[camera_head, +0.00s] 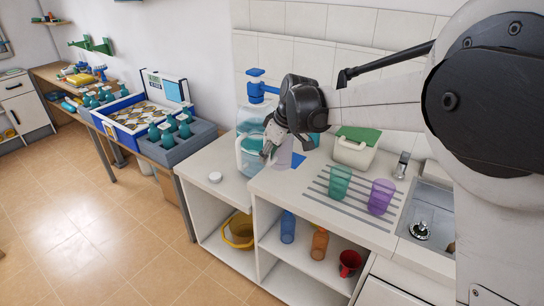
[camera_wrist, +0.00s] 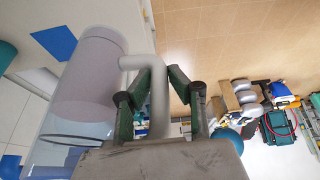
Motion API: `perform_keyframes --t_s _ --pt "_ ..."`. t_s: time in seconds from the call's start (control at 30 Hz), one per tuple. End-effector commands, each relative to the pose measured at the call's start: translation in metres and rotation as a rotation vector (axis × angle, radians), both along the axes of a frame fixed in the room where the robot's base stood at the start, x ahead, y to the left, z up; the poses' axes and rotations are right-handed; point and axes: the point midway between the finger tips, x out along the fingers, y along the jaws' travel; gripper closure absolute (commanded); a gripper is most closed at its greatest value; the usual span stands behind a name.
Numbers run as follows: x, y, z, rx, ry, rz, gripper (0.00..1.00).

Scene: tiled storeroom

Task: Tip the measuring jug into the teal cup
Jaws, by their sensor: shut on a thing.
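The measuring jug (camera_wrist: 90,85) is a clear, greyish cylinder with a pale handle (camera_wrist: 158,100). It fills the left of the wrist view. My gripper (camera_wrist: 155,78) is shut on this handle, with a dark green finger on each side. In the head view my gripper (camera_head: 268,150) is at the back left of the counter and hides much of the jug. I cannot tell the jug's tilt or contents. The teal cup (camera_head: 340,182) stands upright on the grey-striped drainer area, to the right of my gripper and apart from it.
A purple cup (camera_head: 380,197) stands right of the teal cup. A white box with a green lid (camera_head: 355,148) is behind them. A sink (camera_head: 428,215) lies right. A white round lid (camera_head: 215,177) is left.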

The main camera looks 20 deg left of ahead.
Motion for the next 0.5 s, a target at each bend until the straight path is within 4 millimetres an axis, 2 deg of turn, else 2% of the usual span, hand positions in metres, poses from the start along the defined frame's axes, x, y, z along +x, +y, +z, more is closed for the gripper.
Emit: perform_keyframes --t_s 0.3,0.5 --pt "-0.006 0.002 0.005 -0.001 0.0 -0.009 1.0" --pt "0.006 -0.012 0.009 -0.021 -0.003 -0.143 1.0"
